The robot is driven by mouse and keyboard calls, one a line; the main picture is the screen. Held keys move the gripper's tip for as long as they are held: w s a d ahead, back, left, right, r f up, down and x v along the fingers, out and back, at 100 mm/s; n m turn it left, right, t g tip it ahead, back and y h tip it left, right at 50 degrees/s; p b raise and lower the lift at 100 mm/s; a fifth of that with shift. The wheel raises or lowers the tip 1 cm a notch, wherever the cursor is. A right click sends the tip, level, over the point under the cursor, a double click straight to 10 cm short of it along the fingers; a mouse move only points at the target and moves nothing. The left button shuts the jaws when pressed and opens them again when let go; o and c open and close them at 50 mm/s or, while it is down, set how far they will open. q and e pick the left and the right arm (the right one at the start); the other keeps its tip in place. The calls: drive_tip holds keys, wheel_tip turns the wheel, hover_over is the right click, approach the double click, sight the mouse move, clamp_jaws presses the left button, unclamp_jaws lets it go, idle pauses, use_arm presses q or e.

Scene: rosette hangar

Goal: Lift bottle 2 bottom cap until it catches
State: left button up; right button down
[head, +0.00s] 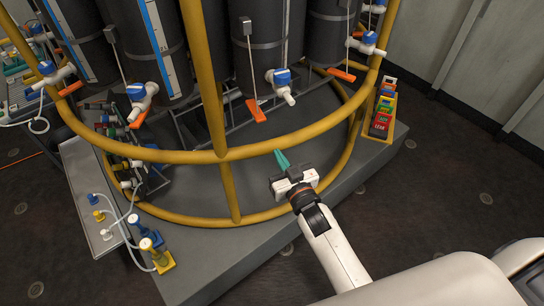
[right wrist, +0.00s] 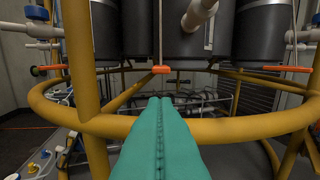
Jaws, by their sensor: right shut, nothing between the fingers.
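Several dark grey bottles (head: 265,62) hang inside a yellow ring frame (head: 180,157). Orange tabs hang under them on thin rods; one orange tab (head: 256,110) is near the middle. It also appears straight ahead of the fingers in the right wrist view (right wrist: 161,69). I cannot tell which bottle is number 2, nor whether the tabs are the caps. My right gripper (head: 282,158) has its teal fingers (right wrist: 160,100) shut and empty. The fingers point toward the frame and look apart from the tab. My left gripper is not in view.
A white valve with a blue handle (head: 281,80) sticks out beside the middle tab. The frame's lower rail (right wrist: 235,128) and a yellow post (head: 207,90) are close to my right gripper. Colored boxes (head: 383,112) stand at the right; a side shelf (head: 90,195) is at the left.

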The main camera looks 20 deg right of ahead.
drive_tip(key=shift+w+a+b, duration=0.15)
drive_tip(key=shift+w+b, duration=0.55)
drive_tip(key=shift+w, duration=1.3)
drive_tip(key=shift+w+a+b, duration=0.15)
drive_tip(key=shift+w+b, duration=0.6)
drive_tip(key=shift+w, duration=1.25)
drive_tip(key=shift+w+a+b, duration=0.15)
drive_tip(key=shift+w+b, duration=0.55)
drive_tip(key=shift+w, duration=1.3)
drive_tip(key=shift+r, duration=0.15)
